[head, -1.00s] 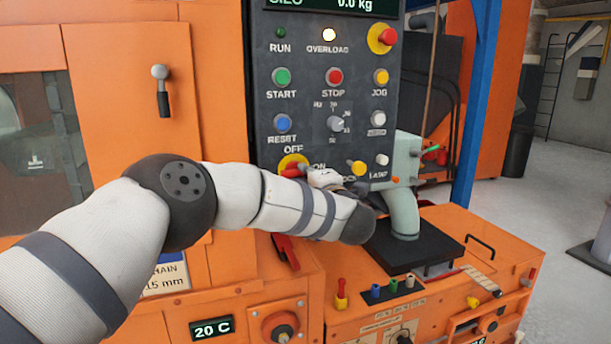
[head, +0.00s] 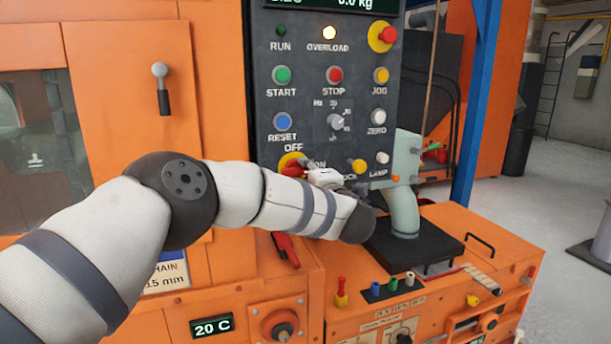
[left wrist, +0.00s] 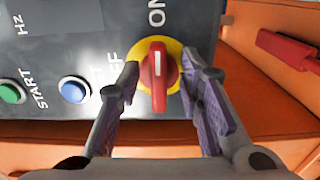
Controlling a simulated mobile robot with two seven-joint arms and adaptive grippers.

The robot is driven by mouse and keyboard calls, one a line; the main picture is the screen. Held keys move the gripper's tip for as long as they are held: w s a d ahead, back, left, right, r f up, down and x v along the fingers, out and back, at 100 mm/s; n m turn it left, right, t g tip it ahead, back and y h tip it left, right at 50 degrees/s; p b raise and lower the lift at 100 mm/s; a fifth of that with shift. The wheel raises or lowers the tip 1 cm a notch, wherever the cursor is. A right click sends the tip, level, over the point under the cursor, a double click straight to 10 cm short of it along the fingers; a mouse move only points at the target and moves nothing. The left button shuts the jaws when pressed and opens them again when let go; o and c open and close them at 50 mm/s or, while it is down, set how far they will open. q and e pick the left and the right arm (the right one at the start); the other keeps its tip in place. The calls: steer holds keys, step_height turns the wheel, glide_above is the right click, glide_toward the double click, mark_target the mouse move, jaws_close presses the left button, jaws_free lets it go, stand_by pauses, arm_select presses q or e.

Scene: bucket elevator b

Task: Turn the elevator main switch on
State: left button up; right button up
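The elevator main switch is a red handle on a yellow disc (head: 291,160), low on the dark control panel, with OFF above it and ON to its right. In the left wrist view the red handle (left wrist: 158,88) stands upright in the picture, its white mark at the end towards the ON label. My left gripper (left wrist: 161,75) is open, one finger on each side of the handle, with narrow gaps visible. In the head view my left wrist hides most of the gripper and part of the switch. My right gripper is not in view.
The panel has START (head: 282,75), STOP (head: 334,75), RESET (head: 282,122) and a yellow knob (head: 358,166) near the switch. A grey-green pipe fitting (head: 404,180) on a black plate stands right of my wrist. A red handle (head: 286,248) sits below my forearm.

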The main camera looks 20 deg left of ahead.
arm_select(q)
steer(key=v, duration=1.2)
steer(key=s+d+f+m+g+h, duration=0.1)
steer(key=s+f+m+h, duration=0.25)
steer(key=f+m, duration=0.45)
steer(key=s+f+m+h, duration=0.2)
steer(key=f+m+h, duration=0.2)
steer(key=f, duration=0.9)
steer(key=s+a+f+m+g+h, duration=0.25)
steer(key=s+f+m+g, duration=0.2)
steer(key=s+f, duration=0.65)
steer(key=s+a+f+m+g, duration=0.2)
steer(key=s+f, duration=0.2)
steer(key=s, duration=0.3)
steer(key=s+a+f+m+g, duration=0.2)
steer(key=s+f+m+g, duration=0.15)
steer(key=s, duration=0.35)
steer(key=s+a+m+g, duration=0.1)
steer(key=s+a+g, duration=0.1)
steer(key=s, duration=0.7)
steer(key=s+a+m+g, duration=0.1)
steer(key=s+a+g, duration=0.2)
steer(key=s, duration=0.7)
steer(key=shift+a+f+g, duration=0.2)
steer(key=shift+a+g, duration=0.05)
steer(key=shift+g, duration=0.15)
